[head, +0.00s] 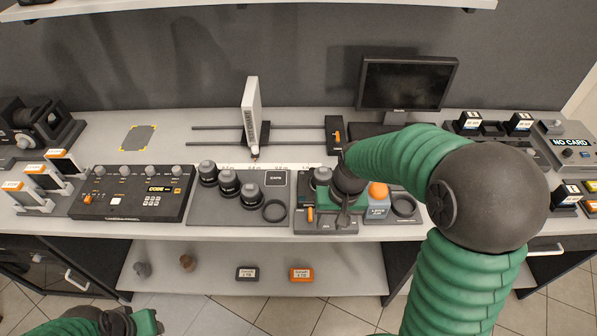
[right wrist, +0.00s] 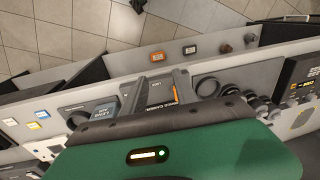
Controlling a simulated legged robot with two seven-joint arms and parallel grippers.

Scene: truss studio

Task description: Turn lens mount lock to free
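A dark camera panel (head: 300,226) with a small orange lever (head: 310,214) lies on the bench, right of centre. I take this to be the lens mount lock, but my right arm hides much of it. My right gripper (head: 342,206) is low over the panel, just right of the lever. In the right wrist view, its two dark fingers (right wrist: 157,92) are apart, with a labelled part of the panel showing between them. The orange lever (right wrist: 170,88) shows beside the right-hand finger; I cannot tell whether they touch. My left gripper (head: 135,322) shows only partly at the bottom left.
Beside the panel stands a grey-blue block with an orange top (head: 378,192), then a black ring (head: 404,206). To the left are a lens tray (head: 222,212) and a control console (head: 130,205). A monitor (head: 406,82) stands behind. A shelf (head: 220,262) runs below.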

